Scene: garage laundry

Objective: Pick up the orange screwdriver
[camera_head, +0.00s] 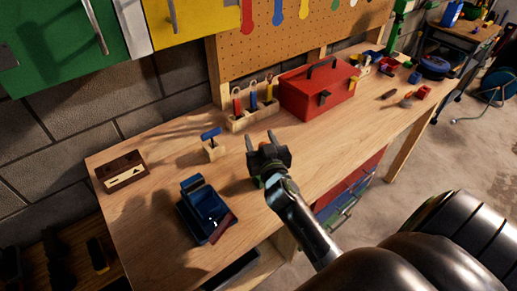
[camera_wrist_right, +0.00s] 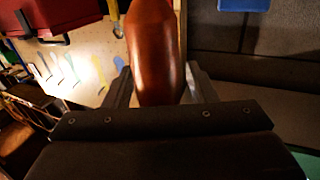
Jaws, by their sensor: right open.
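An orange-brown rounded handle (camera_wrist_right: 154,50), which looks like the orange screwdriver's, fills the middle of the right wrist view. It lies between the two fingers of my right gripper (camera_wrist_right: 160,88), with its near end close to the palm. In the head view my right gripper (camera_head: 263,140) is open over the middle of the workbench, its fingers pointing toward the back wall. My left gripper is not in view.
A wooden rack (camera_head: 250,119) with several upright tools stands behind the gripper. A red toolbox (camera_head: 318,88) is at its right. A blue bin (camera_head: 203,211) and a blue-handled tool on a block (camera_head: 213,147) are at its left. Bare workbench top (camera_head: 165,165) shows between them.

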